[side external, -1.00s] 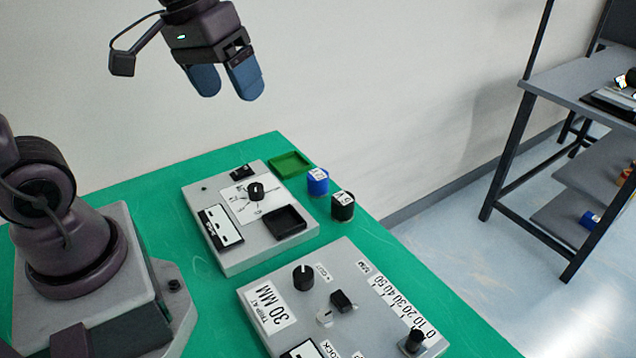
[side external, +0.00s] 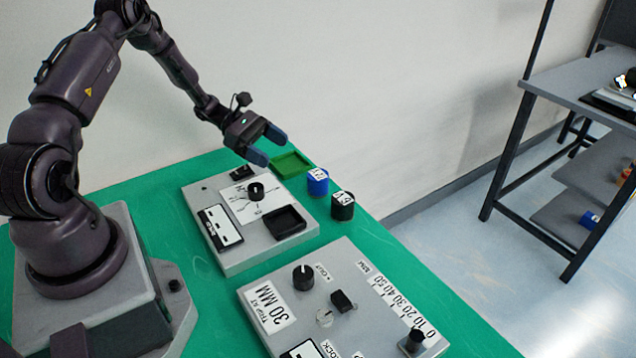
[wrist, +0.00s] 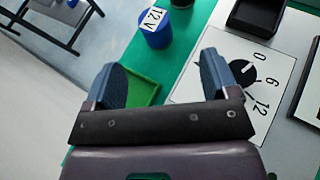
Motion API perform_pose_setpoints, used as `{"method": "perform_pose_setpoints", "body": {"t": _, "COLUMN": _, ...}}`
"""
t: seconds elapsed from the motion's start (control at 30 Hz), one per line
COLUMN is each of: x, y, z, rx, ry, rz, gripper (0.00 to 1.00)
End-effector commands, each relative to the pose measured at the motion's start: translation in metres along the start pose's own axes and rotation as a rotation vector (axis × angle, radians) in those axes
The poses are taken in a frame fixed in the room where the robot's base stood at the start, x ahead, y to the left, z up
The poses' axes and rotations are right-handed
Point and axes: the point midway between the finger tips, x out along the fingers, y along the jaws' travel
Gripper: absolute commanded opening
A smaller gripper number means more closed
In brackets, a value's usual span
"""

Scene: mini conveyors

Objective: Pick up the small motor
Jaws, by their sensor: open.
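I cannot tell which one is the small motor. The blue one (side external: 317,184) also shows in the wrist view (wrist: 154,36), where its white label reads 12 V. The black one (side external: 342,210) is cut off at the top of the wrist view. My gripper (side external: 271,148) is open and empty, above the table near the green tray, left of and apart from both cylinders. In the wrist view its fingers (wrist: 162,68) are spread, with the blue cylinder beyond them.
A shallow green tray (side external: 307,166) lies next to a grey panel (side external: 238,262) with a black knob (side external: 256,191) and a black square tray (side external: 271,225). A second grey panel (side external: 372,325) with knobs is in front. A wall runs behind; a shelf (side external: 560,80) stands right.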

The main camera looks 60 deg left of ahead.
Motion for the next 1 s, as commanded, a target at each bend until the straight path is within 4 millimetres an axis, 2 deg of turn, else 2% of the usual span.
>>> {"method": "perform_pose_setpoints", "body": {"t": 0.03, "x": 0.0, "y": 0.001, "z": -0.008, "rx": -0.027, "ry": -0.017, "rz": 0.016, "gripper": 0.8}}
{"method": "perform_pose_setpoints", "body": {"t": 0.13, "x": 0.005, "y": 0.002, "z": -0.012, "rx": -0.046, "ry": -0.031, "rz": 0.028, "gripper": 0.8}}
{"method": "perform_pose_setpoints", "body": {"t": 0.5, "x": 0.068, "y": 0.004, "z": -0.01, "rx": -0.045, "ry": -0.03, "rz": 0.025, "gripper": 0.8}}
{"method": "perform_pose_setpoints", "body": {"t": 0.77, "x": 0.083, "y": 0.005, "z": -0.009, "rx": -0.044, "ry": -0.028, "rz": 0.026, "gripper": 0.8}}
{"method": "perform_pose_setpoints", "body": {"t": 1.0, "x": 0.117, "y": 0.009, "z": -0.006, "rx": -0.044, "ry": -0.029, "rz": 0.023, "gripper": 0.8}}
